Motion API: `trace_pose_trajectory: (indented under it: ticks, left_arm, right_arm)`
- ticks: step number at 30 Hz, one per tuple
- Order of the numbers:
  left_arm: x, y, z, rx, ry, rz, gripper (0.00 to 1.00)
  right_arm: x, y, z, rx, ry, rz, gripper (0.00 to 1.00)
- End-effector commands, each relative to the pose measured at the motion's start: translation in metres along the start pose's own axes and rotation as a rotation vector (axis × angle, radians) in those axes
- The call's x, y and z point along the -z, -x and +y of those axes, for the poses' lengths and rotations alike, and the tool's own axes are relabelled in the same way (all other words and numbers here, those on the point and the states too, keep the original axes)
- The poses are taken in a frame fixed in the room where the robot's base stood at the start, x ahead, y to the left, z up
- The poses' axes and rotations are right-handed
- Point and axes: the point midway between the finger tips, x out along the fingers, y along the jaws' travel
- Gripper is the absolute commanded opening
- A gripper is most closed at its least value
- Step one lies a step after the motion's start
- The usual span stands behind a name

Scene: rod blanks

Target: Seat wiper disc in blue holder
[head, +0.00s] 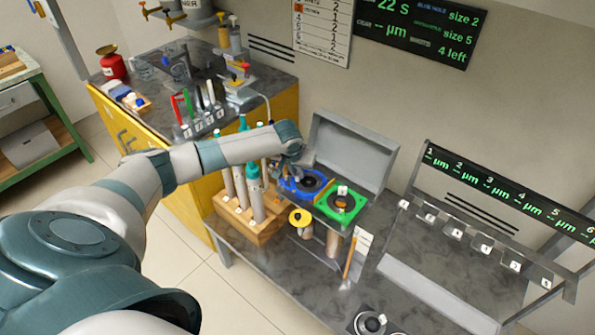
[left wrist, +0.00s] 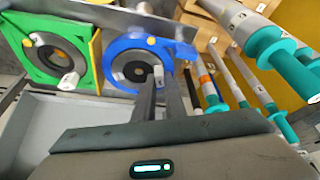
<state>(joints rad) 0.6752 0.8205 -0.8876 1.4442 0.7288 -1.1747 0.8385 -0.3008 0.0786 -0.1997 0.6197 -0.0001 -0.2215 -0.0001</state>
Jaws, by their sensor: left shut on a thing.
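The blue holder (head: 289,189) stands at the back of the grey bench, left of the green holder (head: 352,214). It also shows in the left wrist view (left wrist: 181,50). A dark wiper disc (left wrist: 122,64) with a round centre lies within the blue ring; whether it sits fully down cannot be told. My left gripper (head: 288,172) is at the left edge of the blue holder. In the left wrist view its fingers (left wrist: 160,84) are shut at the disc's edge, beside a small white tag; the fingers hide the contact. The green holder also has a tagged dark disc. My right gripper is out of view.
A wooden rack (head: 264,237) with several teal-capped tools stands close left of the holders. An open grey lid (head: 350,150) rises behind them. A yellow ring (head: 300,217) is in front.

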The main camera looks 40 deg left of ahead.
Motion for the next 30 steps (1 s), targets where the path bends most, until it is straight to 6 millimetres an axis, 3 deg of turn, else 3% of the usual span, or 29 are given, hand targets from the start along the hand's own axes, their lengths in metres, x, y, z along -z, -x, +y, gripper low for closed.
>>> trace_pose_trajectory:
  ticks: [6, 7, 9, 23, 30]
  left_arm:
    - [-0.001, -0.003, 0.0, 0.0, 0.001, 0.0, 0.0]
    - [-0.001, -0.003, 0.0, 0.0, 0.001, 0.0, 0.15]
    - [-0.001, -0.002, 0.0, 0.0, 0.0, 0.0, 0.29]
    - [0.0, 0.003, 0.0, 0.0, 0.0, 0.0, 0.29]
    - [0.0, 0.027, 0.0, -0.001, 0.0, 0.001, 0.29]
  right_arm:
    - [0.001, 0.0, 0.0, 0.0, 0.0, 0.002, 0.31]
    - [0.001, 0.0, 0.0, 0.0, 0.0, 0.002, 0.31]
    - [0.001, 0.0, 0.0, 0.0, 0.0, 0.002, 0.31]
    - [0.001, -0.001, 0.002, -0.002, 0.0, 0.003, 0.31]
    - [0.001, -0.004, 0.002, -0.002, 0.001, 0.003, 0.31]
